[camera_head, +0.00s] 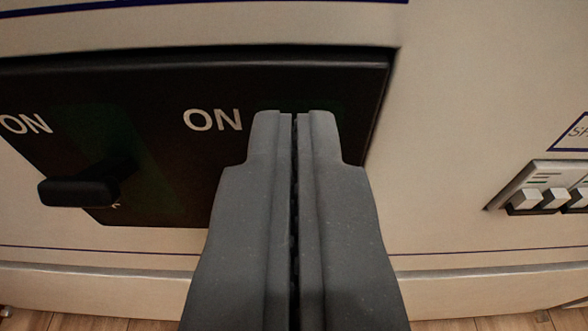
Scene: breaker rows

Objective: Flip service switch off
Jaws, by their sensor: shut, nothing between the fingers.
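A black switch panel (180,85) is set in a pale cabinet front, with two white ON labels. A black switch handle (80,190) sticks out at its left part, below the left ON label (25,124). My gripper (295,115) is shut and empty, its tips in front of the panel's right part, just right of the second ON label (212,120). My fingers hide what lies behind and below them, so no second handle shows. I cannot tell whether the tips touch the panel. No label reading "service" is visible.
Several small white breaker switches (555,198) sit in a grey frame at the right, below a partly cut-off label (574,132). The cabinet front (450,130) between panel and breakers is bare. Wooden floor (90,322) shows along the bottom.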

